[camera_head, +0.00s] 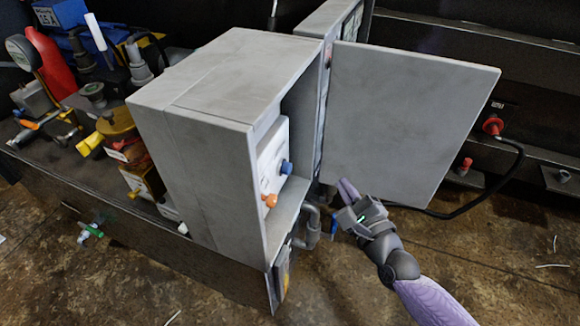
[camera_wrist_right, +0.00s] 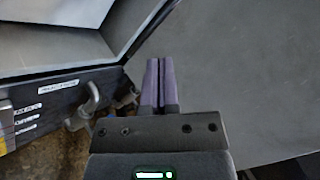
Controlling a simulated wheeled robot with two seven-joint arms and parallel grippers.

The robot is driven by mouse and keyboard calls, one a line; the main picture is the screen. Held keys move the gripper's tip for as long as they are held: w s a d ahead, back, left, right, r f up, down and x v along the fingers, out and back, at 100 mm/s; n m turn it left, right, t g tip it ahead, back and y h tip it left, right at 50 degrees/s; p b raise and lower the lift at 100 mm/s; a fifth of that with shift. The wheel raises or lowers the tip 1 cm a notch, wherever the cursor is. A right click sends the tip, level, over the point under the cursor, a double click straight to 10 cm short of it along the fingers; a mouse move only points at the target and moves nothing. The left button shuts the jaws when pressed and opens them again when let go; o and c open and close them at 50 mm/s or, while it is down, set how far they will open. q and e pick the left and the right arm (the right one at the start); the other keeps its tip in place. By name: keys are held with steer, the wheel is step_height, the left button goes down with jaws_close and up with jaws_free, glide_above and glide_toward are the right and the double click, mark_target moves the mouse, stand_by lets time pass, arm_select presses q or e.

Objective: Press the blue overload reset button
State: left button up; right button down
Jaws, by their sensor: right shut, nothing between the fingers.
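The blue button (camera_head: 286,168) sticks out from a light panel (camera_head: 268,158) inside the open grey box, above and to the right of an orange knob (camera_head: 270,200). My right gripper (camera_head: 347,188) is shut and empty. It is outside the box, to the right of the blue button and apart from it, close to the lower edge of the open door. In the right wrist view its two fingers (camera_wrist_right: 161,85) lie together, and the blue button is not visible there. My left gripper is not in view.
The grey box (camera_head: 195,115) has its door (camera_head: 410,125) swung open to the right; the door also fills the right of the wrist view (camera_wrist_right: 250,80). Pipes (camera_head: 307,228) and a blue handle (camera_head: 333,237) sit below the box opening.

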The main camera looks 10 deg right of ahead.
mark_target(287, 169)
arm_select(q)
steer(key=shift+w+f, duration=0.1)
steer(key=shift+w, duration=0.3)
arm_select(e)
steer(key=w+a, duration=0.4)
steer(key=a, duration=0.2)
steer(key=shift+w+a, duration=0.2)
steer(key=shift+a, duration=0.05)
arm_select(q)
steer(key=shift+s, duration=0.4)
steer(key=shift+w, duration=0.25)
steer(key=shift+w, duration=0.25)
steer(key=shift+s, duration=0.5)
